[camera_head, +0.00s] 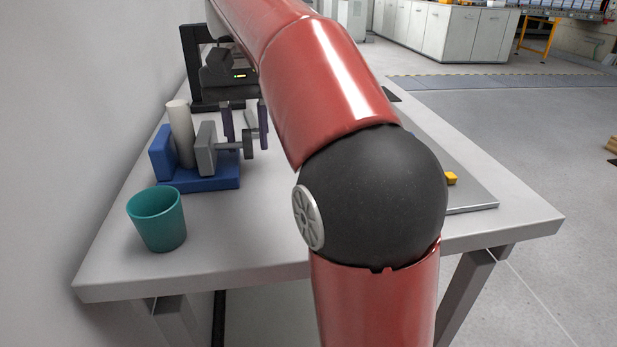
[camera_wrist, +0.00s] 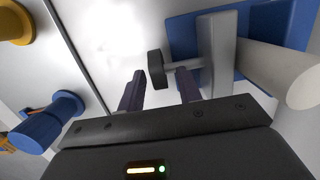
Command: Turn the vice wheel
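The vice stands at the left of the table, with a blue base (camera_head: 205,184) and a grey jaw (camera_head: 206,150). A cream cylinder (camera_head: 180,135) stands upright between its jaws. The small dark grey vice wheel (camera_head: 249,144) is on the shaft's right end and also shows in the wrist view (camera_wrist: 155,70). My gripper (camera_head: 247,145) reaches down over the wheel with two dark purple fingers. In the wrist view, the fingers (camera_wrist: 160,72) are apart, with the wheel between their tips and a gap to the left finger. Contact with the right finger is unclear.
A teal cup (camera_head: 157,222) stands in front of the vice near the table's left edge. A metal plate (camera_head: 475,198) with a yellow piece (camera_head: 450,178) lies on the right. The wrist view shows yellow (camera_wrist: 14,24) and blue (camera_wrist: 45,122) parts. My arm hides mid-table.

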